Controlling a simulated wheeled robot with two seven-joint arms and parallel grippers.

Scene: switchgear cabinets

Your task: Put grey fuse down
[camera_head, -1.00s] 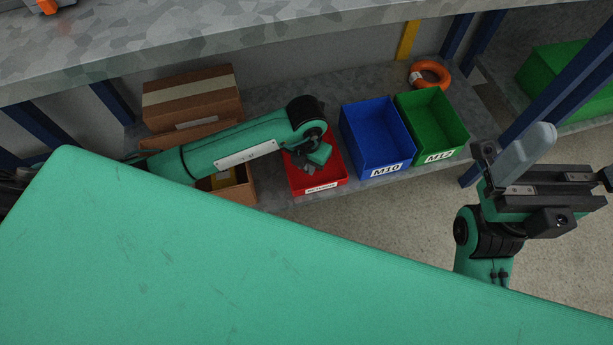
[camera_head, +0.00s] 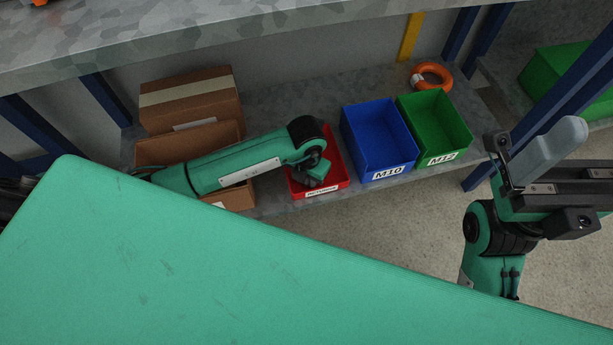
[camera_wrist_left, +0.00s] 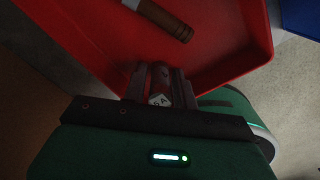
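My left gripper (camera_head: 316,176) is low inside the red bin (camera_head: 334,187), pointing down; its tips are small and partly hidden in the head view. In the left wrist view, its two dark fingers (camera_wrist_left: 160,88) stand close together around a small greyish piece with a white printed patch, which I take as the grey fuse (camera_wrist_left: 158,92). Most of the fuse is hidden by the fingers and shade. A brown fuse (camera_wrist_left: 164,18) with a dark end lies in the red bin beyond the fingers. My right gripper (camera_head: 550,165) is raised at the right, with a rounded grey object (camera_head: 552,143) at it.
A blue bin (camera_head: 378,145) marked M10 and a green bin (camera_head: 434,128) marked M12 stand right of the red one on the grey shelf (camera_head: 275,207). Cardboard boxes (camera_head: 190,103) stand left. An orange ring (camera_head: 431,75) lies behind.

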